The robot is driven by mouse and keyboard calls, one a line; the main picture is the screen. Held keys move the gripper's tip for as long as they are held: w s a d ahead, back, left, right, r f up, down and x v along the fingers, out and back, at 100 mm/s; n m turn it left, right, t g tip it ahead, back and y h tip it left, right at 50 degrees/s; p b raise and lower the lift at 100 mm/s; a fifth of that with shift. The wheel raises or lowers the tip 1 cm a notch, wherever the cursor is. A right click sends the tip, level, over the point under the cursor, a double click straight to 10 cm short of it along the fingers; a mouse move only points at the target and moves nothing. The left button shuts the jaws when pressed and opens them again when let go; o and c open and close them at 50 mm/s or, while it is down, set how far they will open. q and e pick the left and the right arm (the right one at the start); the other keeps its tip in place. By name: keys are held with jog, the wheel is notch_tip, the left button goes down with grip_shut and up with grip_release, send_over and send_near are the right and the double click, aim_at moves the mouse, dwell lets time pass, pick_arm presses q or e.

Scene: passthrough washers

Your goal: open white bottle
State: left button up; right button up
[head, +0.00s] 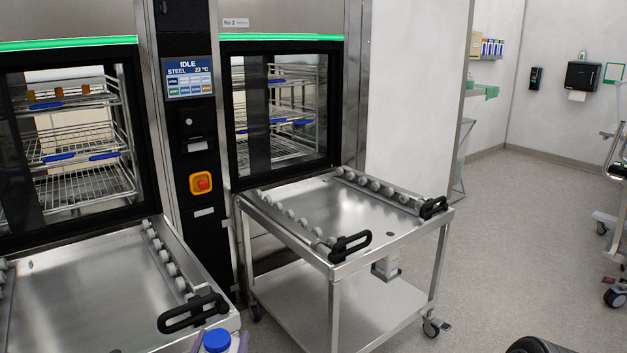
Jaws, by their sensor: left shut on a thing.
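A white bottle with a blue cap (217,341) shows at the bottom edge of the head view. The cap sits on its top, and most of the body is cut off by the frame. My left gripper (218,346) is at the bottle, with a pale finger on each side just below the cap, and it is shut on the bottle. Only the finger ends show. My right gripper is not in view.
A steel cart (350,215) with rollers and black handles stands before the right washer. Another roller cart (95,290) stands at the left, close behind the bottle. A control panel (188,78) reads IDLE between the washers. The floor (510,235) at the right is mostly clear.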

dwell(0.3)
pick_arm(q)
jog(key=s+d+f+m+g+h, duration=0.2)
jog(key=s+d+f+m+h, duration=0.1)
jog(key=d, duration=0.4)
jog(key=s+d+f+m+g+h, duration=0.2)
jog(key=s+d+f+m+h, duration=0.1)
jog(key=s+d+m+h, duration=0.2)
jog(key=s+d+h, duration=0.2)
jog(key=d+h, duration=0.1)
jog(key=shift+s+d+f+h, duration=0.2)
jog(key=shift+s+f+h, duration=0.1)
jog(key=shift+f, duration=0.1)
grip_shut()
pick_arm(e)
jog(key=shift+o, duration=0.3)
